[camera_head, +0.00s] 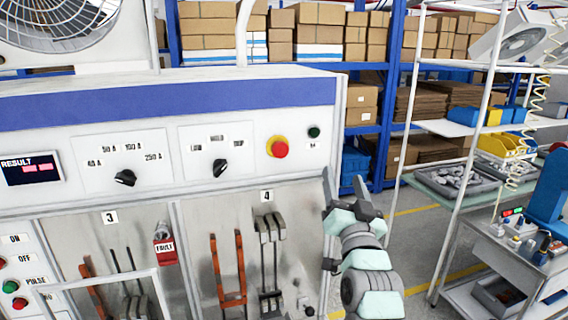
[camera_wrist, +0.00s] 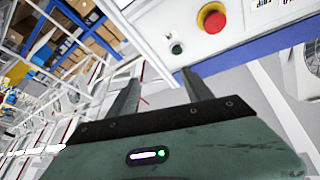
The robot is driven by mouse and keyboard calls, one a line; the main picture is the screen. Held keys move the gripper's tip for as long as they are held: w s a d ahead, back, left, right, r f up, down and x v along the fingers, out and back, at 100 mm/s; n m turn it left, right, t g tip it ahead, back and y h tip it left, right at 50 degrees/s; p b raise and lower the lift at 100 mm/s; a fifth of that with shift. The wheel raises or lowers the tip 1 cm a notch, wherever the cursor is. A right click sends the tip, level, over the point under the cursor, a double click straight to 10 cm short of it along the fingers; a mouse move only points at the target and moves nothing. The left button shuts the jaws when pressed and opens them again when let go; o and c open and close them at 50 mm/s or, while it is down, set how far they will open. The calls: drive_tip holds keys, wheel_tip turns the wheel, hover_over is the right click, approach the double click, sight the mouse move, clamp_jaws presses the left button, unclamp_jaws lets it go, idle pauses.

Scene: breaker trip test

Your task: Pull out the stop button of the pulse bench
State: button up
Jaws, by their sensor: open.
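The stop button is a red mushroom head (camera_head: 280,149) on a yellow ring, on the white upper panel of the pulse bench (camera_head: 220,95). In the wrist view the red button (camera_wrist: 214,20) is at the top, right of centre, beyond the fingers. My gripper (camera_head: 342,178) is at the right edge of the bench, below and right of the button, apart from it. In the wrist view its two fingers (camera_wrist: 160,77) are spread with nothing between them. Whether the button is pushed in or out cannot be told.
A small dark green button (camera_head: 314,132) is right of the stop button. Rotary knobs (camera_head: 125,178) are to the left. Levers and orange handles (camera_head: 240,265) stand in the bays below. A wire-frame shelf (camera_head: 480,130) and a trolley (camera_head: 500,250) stand at the right.

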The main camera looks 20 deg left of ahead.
sight(281, 150)
drive_tip(key=s+a+r+n+g+y+b, duration=0.2)
drive_tip(key=s+a+r+n+g, duration=0.3)
drive_tip(key=a, duration=0.4)
drive_tip(key=shift+m+g, duration=0.3)
drive_tip(key=shift+g, duration=0.1)
drive_tip(key=p+x, duration=0.1)
drive_tip(key=x, duration=0.2)
drive_tip(key=f+p+x, duration=0.1)
drive_tip(key=x, duration=0.2)
drive_tip(key=p+x, duration=0.1)
drive_tip(key=x, duration=0.3)
drive_tip(key=shift+f, duration=0.15)
clamp_jaws()
idle(0.4)
